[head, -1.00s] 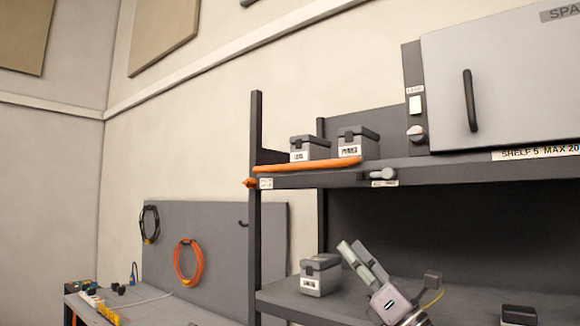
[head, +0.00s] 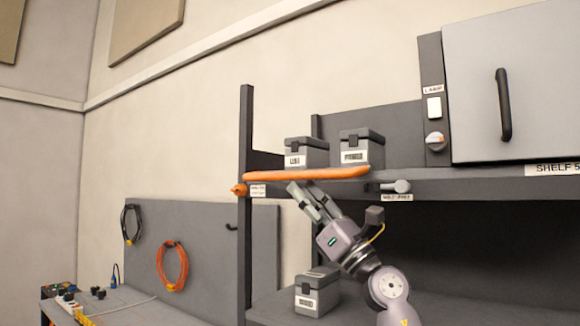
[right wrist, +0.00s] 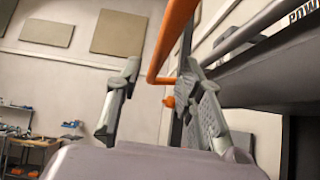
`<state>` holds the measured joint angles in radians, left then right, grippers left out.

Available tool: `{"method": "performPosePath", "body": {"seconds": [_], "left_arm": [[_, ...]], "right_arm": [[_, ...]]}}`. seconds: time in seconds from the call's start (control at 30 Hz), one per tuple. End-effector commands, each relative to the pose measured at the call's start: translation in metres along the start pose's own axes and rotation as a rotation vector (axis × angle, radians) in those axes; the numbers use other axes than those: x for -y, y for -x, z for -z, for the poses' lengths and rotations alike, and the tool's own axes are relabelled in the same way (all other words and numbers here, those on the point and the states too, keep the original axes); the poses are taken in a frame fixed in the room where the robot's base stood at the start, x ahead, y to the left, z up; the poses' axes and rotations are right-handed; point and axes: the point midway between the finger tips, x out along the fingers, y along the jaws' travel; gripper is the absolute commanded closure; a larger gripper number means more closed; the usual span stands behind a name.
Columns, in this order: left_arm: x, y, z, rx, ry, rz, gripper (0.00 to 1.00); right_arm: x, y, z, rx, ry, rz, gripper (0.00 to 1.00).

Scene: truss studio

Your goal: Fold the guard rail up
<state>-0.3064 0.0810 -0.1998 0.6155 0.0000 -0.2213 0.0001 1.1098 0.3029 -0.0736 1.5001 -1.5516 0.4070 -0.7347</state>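The guard rail (head: 310,173) is an orange bar along the front edge of the upper shelf, lying level. An orange knob (head: 239,190) sits at its left end by the post. My right gripper (head: 308,193) is just below the rail, fingers pointing up and left. In the right wrist view, the gripper (right wrist: 160,78) has its fingers spread apart with nothing held, and the rail (right wrist: 172,42) crosses ahead, between and above the fingertips. I cannot tell whether they touch. My left gripper is not in view.
Two grey boxes (head: 306,152) (head: 361,148) stand behind the rail on the upper shelf (head: 460,174). A grey latch (head: 395,187) is on its edge, right of the rail. A cabinet (head: 515,80) stands at right. Another box (head: 317,293) is on the lower shelf.

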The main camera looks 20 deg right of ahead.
Motion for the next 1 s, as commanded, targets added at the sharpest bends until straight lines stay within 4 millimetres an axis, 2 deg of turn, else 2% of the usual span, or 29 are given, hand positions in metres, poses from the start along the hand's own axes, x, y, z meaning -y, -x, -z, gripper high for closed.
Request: {"method": "performPosePath", "body": {"seconds": [0.03,0.13,0.33,0.5,0.7,1.0], "left_arm": [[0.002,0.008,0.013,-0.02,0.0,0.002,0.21],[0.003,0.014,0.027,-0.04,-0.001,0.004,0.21],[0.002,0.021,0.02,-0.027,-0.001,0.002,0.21],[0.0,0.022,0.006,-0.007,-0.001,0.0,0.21],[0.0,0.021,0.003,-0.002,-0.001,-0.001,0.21],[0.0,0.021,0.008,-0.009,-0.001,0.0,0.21]], "right_arm": [[0.0,-0.014,-0.003,0.002,-0.005,0.0,0.65],[-0.001,-0.031,-0.003,0.001,-0.003,-0.001,0.65],[0.0,-0.051,-0.001,0.001,-0.001,0.0,0.65],[0.0,-0.055,0.0,0.0,-0.001,0.0,0.65],[0.0,-0.055,0.0,0.0,0.0,0.0,0.65],[0.0,-0.055,0.0,0.0,0.0,0.0,0.85]]}}
